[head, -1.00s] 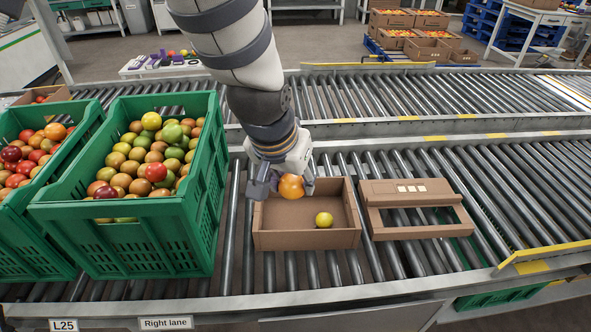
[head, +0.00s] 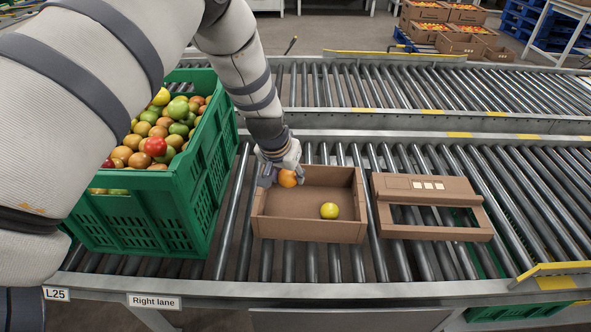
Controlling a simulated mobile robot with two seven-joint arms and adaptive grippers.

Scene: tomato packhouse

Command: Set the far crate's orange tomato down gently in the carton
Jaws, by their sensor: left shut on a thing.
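My left gripper (head: 281,176) is shut on the orange tomato (head: 288,178). It holds the tomato at the back left corner of the open brown carton (head: 308,229). I cannot tell whether the tomato touches the carton's floor. A yellow tomato (head: 329,211) lies in the carton, toward the front right and apart from the orange one. A green crate (head: 140,226) of mixed tomatoes stands left of the carton, partly hidden by my left arm. My right gripper is not in view.
A brown carton piece with cut-out openings (head: 432,231) lies right of the carton on the roller conveyor (head: 335,263). Rollers between crate and carton are clear. A second conveyor (head: 400,86) runs behind. Filled boxes (head: 425,32) are stacked at the back.

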